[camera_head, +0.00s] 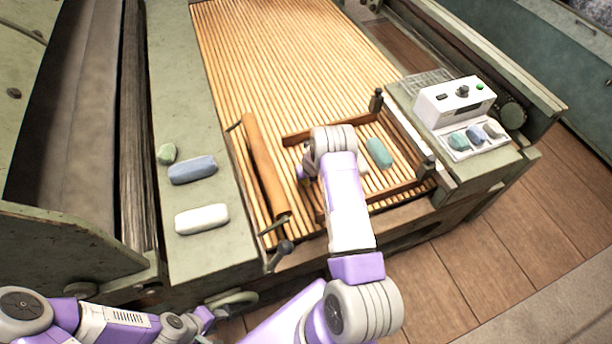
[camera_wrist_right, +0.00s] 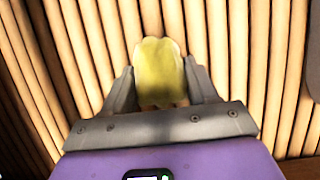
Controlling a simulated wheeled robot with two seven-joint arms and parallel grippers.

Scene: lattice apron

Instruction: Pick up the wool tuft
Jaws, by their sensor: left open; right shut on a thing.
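A yellow tuft, which looks like the wool tuft (camera_wrist_right: 162,72), is between the fingers of my right gripper (camera_wrist_right: 163,85) in the right wrist view. The fingers are shut on its sides, with the wooden slats behind it. In the head view my right wrist covers the tuft, above the slats inside a brown wooden frame (camera_head: 290,140). My left gripper (camera_head: 207,320) is low at the left of the head view, in front of the machine and away from the tuft. It is open, and its fingertips are small and partly hidden.
A blue-green roll (camera_head: 379,153) lies inside the frame. A wooden roller (camera_head: 264,165) lies left of it. A white control box (camera_head: 453,102) and small tray (camera_head: 461,154) stand at right.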

